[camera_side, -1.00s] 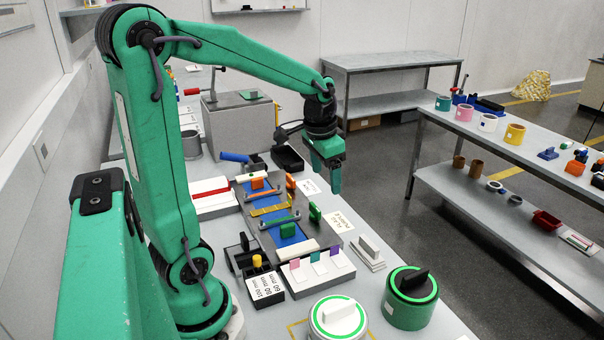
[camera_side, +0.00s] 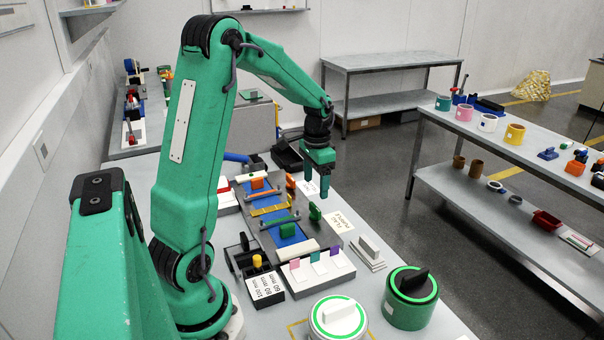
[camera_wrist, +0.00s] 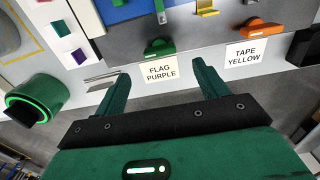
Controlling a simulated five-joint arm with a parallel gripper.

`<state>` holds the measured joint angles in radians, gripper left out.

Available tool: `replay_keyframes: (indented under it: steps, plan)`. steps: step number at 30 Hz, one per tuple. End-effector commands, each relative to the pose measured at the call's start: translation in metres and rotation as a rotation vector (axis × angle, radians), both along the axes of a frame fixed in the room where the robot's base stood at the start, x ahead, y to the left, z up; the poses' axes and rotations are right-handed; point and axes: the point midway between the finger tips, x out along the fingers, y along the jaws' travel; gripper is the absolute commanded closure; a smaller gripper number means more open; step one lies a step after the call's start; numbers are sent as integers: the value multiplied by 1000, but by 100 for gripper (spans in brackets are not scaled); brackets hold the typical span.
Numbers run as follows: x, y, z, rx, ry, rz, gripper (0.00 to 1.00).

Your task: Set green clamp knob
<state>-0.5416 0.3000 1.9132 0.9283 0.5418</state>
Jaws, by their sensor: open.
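The green clamp knob (camera_side: 315,212) stands at the right edge of the grey fixture (camera_side: 262,238), beside the FLAG PURPLE card (camera_side: 341,222). In the wrist view the green knob (camera_wrist: 160,47) shows at the plate's edge, just above the FLAG PURPLE card (camera_wrist: 161,72) and beyond my fingertips. My gripper (camera_side: 316,186) hangs fingers down above the bench, above and apart from the knob in the picture. In the wrist view my gripper (camera_wrist: 161,78) is open and empty, with the card between its fingertips.
An orange knob (camera_side: 290,182) stands farther back on the same edge, by the TAPE YELLOW card (camera_wrist: 246,54). Another green piece (camera_side: 287,230) sits on the blue strip. Two round dials, one green (camera_side: 410,297) and one white (camera_side: 338,317), stand in front. A dark bin (camera_side: 287,158) stands behind.

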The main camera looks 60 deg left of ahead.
Motion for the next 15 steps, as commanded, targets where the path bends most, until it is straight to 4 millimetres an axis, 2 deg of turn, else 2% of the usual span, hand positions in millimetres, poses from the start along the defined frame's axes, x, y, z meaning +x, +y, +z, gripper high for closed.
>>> replay_keyframes:
  steps: [15]
  plan:
    - [-1, -1, -56, -2, 3, 0, 27]
